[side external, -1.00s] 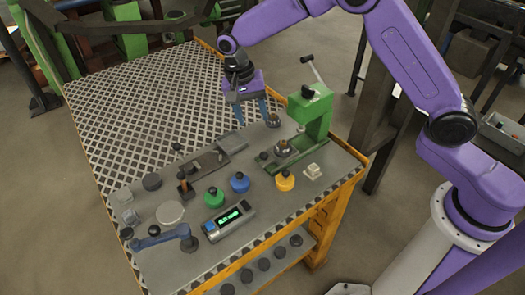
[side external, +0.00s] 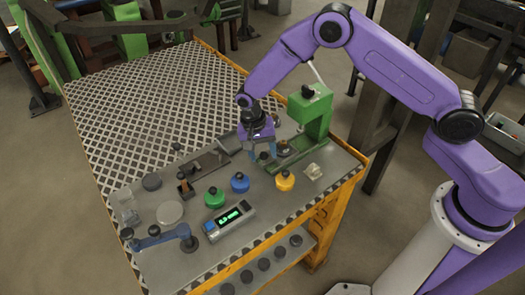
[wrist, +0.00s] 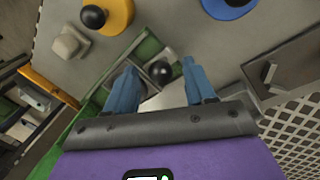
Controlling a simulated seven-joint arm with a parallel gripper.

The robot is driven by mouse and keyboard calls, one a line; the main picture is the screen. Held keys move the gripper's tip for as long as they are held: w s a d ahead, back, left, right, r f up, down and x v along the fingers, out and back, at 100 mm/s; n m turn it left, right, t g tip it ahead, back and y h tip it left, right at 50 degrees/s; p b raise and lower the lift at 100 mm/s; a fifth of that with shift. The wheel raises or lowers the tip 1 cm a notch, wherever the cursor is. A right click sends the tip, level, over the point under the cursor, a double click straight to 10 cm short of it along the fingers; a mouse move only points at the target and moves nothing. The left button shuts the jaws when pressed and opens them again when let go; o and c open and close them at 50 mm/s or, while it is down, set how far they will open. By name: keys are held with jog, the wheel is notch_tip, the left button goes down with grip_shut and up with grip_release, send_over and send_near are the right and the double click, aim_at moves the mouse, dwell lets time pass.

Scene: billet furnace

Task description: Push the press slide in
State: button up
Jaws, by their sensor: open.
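The green press (side external: 312,112) stands at the right end of the bench with its lever up. Its slide lies in the green base (side external: 312,158), with a dark round piece on it (side external: 283,147) under the press arm. My gripper (side external: 262,152) is low over that end, pointing down.
A yellow knobbed weight (side external: 285,181), a blue one (side external: 239,182) and a green one (side external: 213,198) stand in front. A pale block (side external: 313,171) sits near the bench edge. A metal fixture (side external: 208,166) lies left of my gripper. A display box (side external: 229,219) is at the front.

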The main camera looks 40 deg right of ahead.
grip_shut()
jog(key=shift+d, duration=1.95)
grip_release()
jog(key=shift+a, duration=0.1)
notch_tip(320, 180, up, 17)
jog(key=w+a, duration=0.1)
jog(key=a, duration=0.1)
jog(key=shift+w+a, duration=0.35)
jog(key=shift+w, duration=0.05)
